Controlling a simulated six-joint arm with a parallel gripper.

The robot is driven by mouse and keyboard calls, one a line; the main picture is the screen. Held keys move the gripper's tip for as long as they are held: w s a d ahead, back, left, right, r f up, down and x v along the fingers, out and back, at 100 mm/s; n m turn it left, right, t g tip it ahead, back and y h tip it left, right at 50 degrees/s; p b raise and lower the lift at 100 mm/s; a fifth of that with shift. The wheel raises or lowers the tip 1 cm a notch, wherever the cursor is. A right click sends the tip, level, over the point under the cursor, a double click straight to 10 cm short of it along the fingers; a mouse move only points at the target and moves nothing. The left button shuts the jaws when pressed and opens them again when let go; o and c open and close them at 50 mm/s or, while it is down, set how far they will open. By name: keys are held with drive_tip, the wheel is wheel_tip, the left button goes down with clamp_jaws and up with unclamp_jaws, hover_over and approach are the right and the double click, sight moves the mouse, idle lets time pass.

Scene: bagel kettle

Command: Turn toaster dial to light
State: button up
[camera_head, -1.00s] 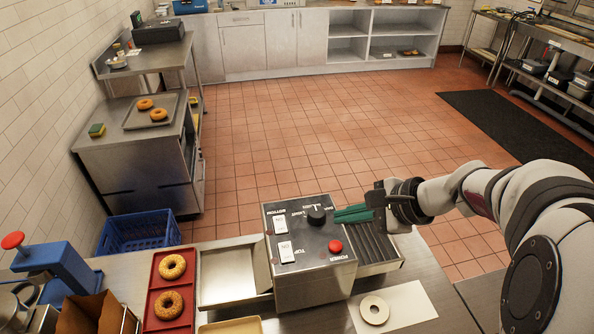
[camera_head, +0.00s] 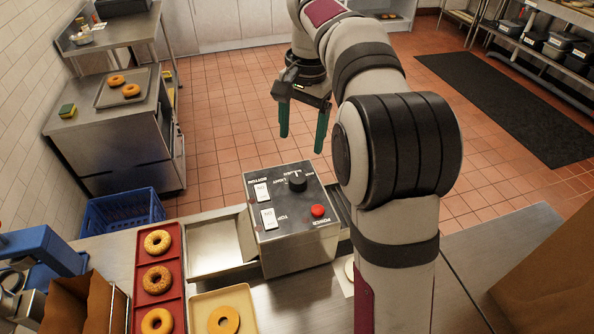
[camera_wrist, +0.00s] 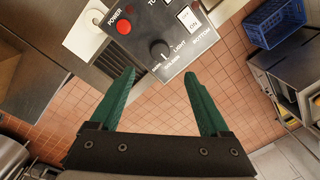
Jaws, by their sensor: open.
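The toaster (camera_head: 292,250) stands on the steel counter with its sloped control panel facing up. Its black dial (camera_head: 297,181) sits near the panel's far edge, beside the LIGHT lettering. The dial also shows in the wrist view (camera_wrist: 161,50), with LIGHT printed to its right; its exact pointer setting is too small to tell. My gripper (camera_head: 301,143) is open and empty, with green fingers pointing down, above and beyond the dial. In the wrist view the fingertips (camera_wrist: 159,77) lie either side of the dial's line, apart from it.
The panel also has a red power button (camera_head: 317,210) and two white switches (camera_head: 262,190). A red tray (camera_head: 173,294) of bagels and a beige tray (camera_head: 197,306) with one bagel lie left of the toaster. A blue crate (camera_head: 121,211) stands beyond the counter.

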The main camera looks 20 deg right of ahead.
sight(298, 178)
drive_tip(key=f, duration=1.1)
drive_tip(key=shift+w+a+f, duration=0.2)
drive_tip(key=shift+w+f, duration=0.05)
drive_tip(key=shift+f, duration=0.05)
clamp_jaws()
